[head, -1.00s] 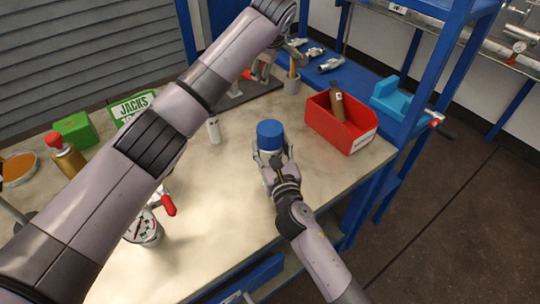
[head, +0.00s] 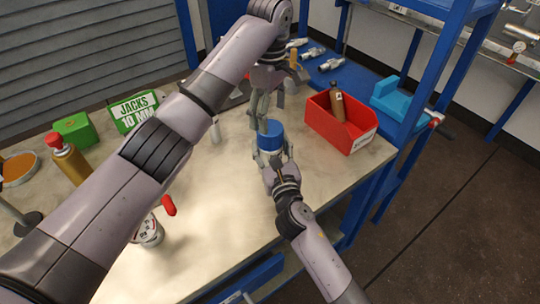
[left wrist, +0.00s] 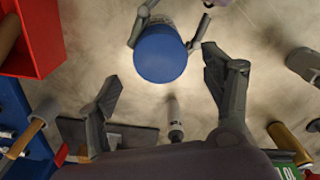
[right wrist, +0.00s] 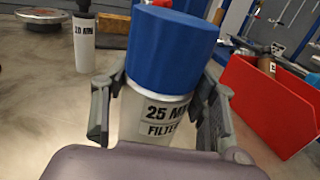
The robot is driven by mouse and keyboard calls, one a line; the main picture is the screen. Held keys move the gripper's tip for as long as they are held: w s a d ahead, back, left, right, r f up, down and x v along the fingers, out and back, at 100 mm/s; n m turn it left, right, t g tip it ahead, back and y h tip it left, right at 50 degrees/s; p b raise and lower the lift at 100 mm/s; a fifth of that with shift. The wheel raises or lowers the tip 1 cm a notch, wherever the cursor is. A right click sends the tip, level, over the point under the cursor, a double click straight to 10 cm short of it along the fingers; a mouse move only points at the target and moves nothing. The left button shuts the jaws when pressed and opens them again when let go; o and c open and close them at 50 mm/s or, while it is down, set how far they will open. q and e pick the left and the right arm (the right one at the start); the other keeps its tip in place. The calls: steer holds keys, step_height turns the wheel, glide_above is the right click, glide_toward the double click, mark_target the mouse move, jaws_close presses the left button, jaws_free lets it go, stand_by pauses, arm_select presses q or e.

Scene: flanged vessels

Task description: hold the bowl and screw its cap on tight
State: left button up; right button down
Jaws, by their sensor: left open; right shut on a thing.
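The cap fills the upper middle of the right wrist view (right wrist: 172,48) and shows from above in the left wrist view (left wrist: 160,53). My right gripper (head: 270,158) is shut around the bowl below the cap. My left gripper (head: 266,116) is open and points down just above the cap, its fingers spread; they do not appear to grip it.
A red bin (head: 335,130) holding a brown bottle stands right of the bowl. A white cylinder (head: 215,130) stands to the left, with a green "JACKS 10 MM" sign (head: 135,108) farther left. Blue shelving (head: 432,75) rises at the right. The bench front is mostly clear.

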mark_target(270, 127)
arm_select(q)
step_height(270, 127, down, 7)
steer(key=shift+f, duration=0.15)
steer(key=shift+c, duration=0.4)
steer(key=c, duration=1.2)
steer(key=o, duration=1.3)
steer(key=shift+r, duration=2.3)
steer(key=shift+o, duration=0.3)
steer(key=o, duration=0.5)
